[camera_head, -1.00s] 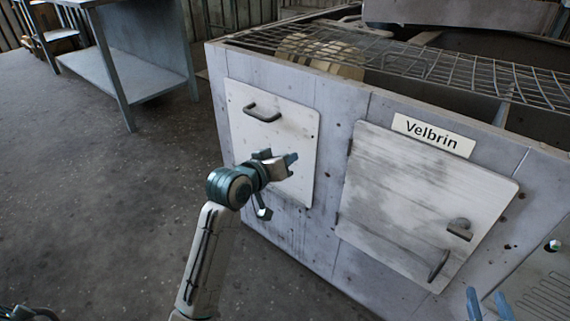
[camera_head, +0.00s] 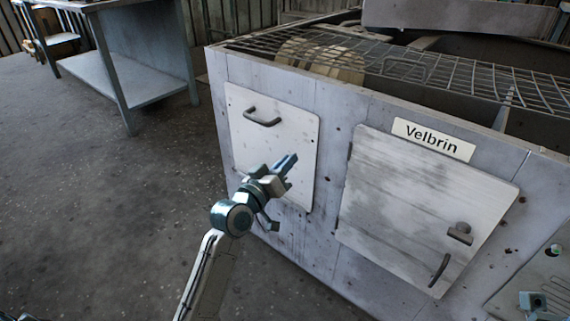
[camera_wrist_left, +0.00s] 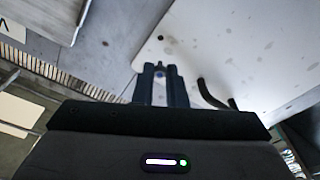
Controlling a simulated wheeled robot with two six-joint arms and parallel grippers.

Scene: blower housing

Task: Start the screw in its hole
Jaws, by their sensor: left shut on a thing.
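My left gripper (camera_head: 288,163) is in front of the white cover panel (camera_head: 243,133) at the left of the blower housing, by the panel's right half, fingers pointing up and right. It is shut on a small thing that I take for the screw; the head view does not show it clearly. In the left wrist view the fingers (camera_wrist_left: 160,72) are close together, with the panel (camera_wrist_left: 245,45) behind and to the right. I cannot make out which hole is the screw's.
The panel's handle (camera_head: 262,117) sticks out above and left of my left gripper. A second door (camera_head: 415,205) with a latch (camera_head: 460,232) stands to the right, under the Velbrin label (camera_head: 433,139). Wire mesh (camera_head: 430,70) covers the top.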

